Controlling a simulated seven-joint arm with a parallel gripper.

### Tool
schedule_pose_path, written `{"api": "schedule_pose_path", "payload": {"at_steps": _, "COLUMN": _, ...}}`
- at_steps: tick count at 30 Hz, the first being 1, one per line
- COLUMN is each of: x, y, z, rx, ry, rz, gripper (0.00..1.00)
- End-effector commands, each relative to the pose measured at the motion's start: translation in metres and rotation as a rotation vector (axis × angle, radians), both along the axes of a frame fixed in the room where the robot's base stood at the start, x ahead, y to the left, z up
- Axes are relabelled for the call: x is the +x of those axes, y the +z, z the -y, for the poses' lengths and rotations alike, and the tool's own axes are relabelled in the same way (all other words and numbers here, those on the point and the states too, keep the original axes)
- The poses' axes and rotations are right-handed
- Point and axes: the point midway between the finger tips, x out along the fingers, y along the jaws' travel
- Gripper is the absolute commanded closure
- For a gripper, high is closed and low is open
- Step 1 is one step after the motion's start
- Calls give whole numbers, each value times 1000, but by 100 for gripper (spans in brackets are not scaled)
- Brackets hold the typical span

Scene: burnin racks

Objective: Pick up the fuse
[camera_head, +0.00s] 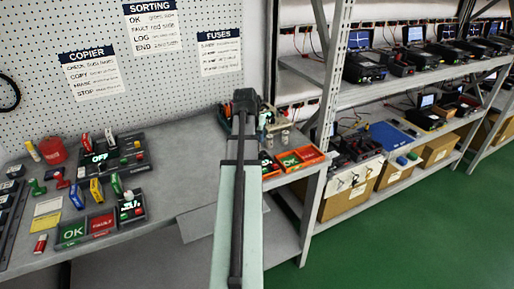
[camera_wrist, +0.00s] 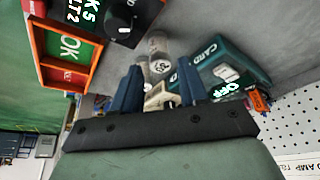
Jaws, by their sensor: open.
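In the wrist view, a small clear-and-grey cylinder (camera_wrist: 159,67) with dark print on a pale label stands just beyond my fingertips; it may be the fuse, but I cannot tell for sure. A similar cylinder (camera_wrist: 158,44) is behind it. My gripper (camera_wrist: 157,76) is open, with one dark blue finger on each side of a cream-coloured piece (camera_wrist: 160,97) whose contact with the fingers I cannot make out. In the head view my arm hides most of this spot; a small grey cylinder (camera_head: 284,137) shows to its right.
A teal device (camera_wrist: 225,70) reading OFF is close to the right finger in the wrist view. An orange-rimmed OK tray (camera_wrist: 95,68) is at left. In the head view, the bench (camera_head: 170,170) has clear room left of my arm; a shelf post (camera_head: 328,100) stands at right.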

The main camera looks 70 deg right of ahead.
Motion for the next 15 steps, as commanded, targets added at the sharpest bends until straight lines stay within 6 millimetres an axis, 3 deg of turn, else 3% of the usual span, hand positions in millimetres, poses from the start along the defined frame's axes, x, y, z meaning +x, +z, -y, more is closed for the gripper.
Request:
{"api": "schedule_pose_path", "payload": {"at_steps": 8, "x": 0, "y": -9, "z": 5, "rx": 1, "ry": 0, "rz": 0, "gripper": 57}}
{"api": "schedule_pose_path", "payload": {"at_steps": 15, "x": -2, "y": -34, "z": 18, "rx": 2, "ry": 0, "rz": 0, "gripper": 57}}
